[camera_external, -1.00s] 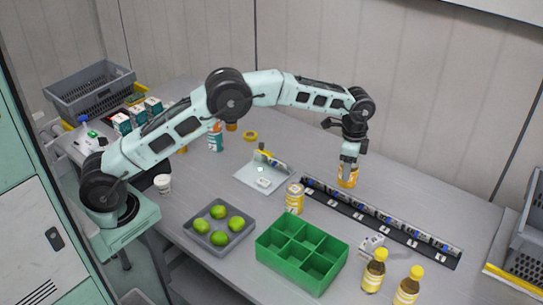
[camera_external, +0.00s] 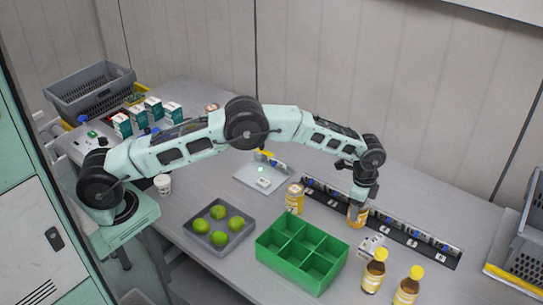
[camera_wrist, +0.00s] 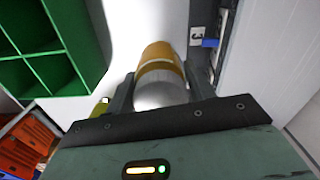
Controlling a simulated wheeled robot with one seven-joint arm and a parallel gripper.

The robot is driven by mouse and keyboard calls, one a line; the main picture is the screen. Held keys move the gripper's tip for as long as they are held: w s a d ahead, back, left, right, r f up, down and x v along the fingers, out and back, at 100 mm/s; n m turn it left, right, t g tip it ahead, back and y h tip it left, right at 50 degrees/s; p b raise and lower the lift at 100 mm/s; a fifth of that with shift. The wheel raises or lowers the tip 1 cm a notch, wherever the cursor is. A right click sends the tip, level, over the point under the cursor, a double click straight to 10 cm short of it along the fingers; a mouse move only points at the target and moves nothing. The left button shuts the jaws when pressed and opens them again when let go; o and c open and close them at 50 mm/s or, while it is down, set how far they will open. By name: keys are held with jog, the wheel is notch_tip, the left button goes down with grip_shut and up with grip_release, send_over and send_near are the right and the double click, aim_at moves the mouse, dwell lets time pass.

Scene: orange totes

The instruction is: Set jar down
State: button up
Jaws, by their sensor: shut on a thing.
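The jar (camera_external: 357,217), orange with a pale band, is between the fingers of my gripper (camera_external: 360,205), just in front of the black labelled rail. In the wrist view the jar (camera_wrist: 162,68) shows orange and white with a shiny rounded near end, and the fingers of my gripper (camera_wrist: 160,92) are shut on its sides. The jar looks upright and low over the table; I cannot tell whether its base touches the surface.
The black rail (camera_external: 408,236) with numbered slots runs behind the jar. A small white box (camera_external: 371,247) and yellow-capped bottles (camera_external: 375,272) stand to the front right. The green divided box (camera_external: 300,252) and an orange can (camera_external: 294,199) are to the left.

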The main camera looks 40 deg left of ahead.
jog(key=shift+f+p, duration=0.6)
jog(key=shift+f, duration=1.7)
jog(key=shift+f, duration=0.15)
jog(key=o, duration=1.2)
